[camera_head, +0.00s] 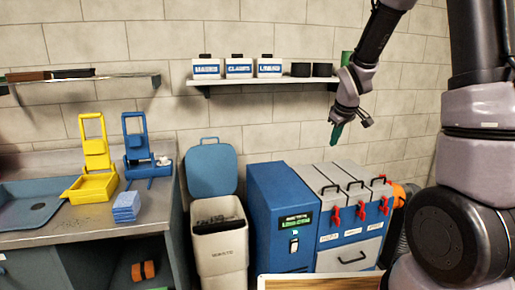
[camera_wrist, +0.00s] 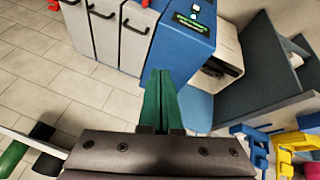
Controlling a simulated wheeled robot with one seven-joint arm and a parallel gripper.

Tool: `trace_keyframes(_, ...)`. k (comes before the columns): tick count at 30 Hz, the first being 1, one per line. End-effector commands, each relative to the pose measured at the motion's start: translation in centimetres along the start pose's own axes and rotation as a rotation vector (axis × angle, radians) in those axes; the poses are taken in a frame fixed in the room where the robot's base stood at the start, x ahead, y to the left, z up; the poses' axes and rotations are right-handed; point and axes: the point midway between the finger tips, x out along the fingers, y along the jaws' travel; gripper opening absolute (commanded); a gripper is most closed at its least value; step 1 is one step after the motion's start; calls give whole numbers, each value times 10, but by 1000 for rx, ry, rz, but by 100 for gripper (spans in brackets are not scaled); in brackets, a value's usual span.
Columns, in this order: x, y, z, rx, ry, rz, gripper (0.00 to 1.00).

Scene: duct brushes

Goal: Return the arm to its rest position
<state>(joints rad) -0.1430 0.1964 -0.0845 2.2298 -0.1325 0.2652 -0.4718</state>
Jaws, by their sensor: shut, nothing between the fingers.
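My gripper (camera_head: 336,133) hangs from my arm at the upper right of the head view, in the air in front of the wall and above the blue cabinet. Its green fingers point down and lie together. In the wrist view, my gripper (camera_wrist: 161,80) shows its two green fingers closed side by side with nothing between them. My arm is bent, with the forearm reaching down from the top right.
A wall shelf (camera_head: 262,82) with labelled boxes and dark cups is left of my gripper. Below stand a blue cabinet (camera_head: 268,195), a lidded bin (camera_head: 219,245) and a counter (camera_head: 75,225) with yellow and blue wringers. Floor (camera_wrist: 50,80) shows in the wrist view.

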Motion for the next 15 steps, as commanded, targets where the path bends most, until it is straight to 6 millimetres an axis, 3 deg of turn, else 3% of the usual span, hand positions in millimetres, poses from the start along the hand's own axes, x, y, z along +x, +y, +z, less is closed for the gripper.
trace_keyframes(1,-30,2,2,69,18,2,0)
trace_keyframes(6,-110,-3,20,303,52,-17,0)
trace_keyframes(15,-227,-40,75,682,113,-89,0)
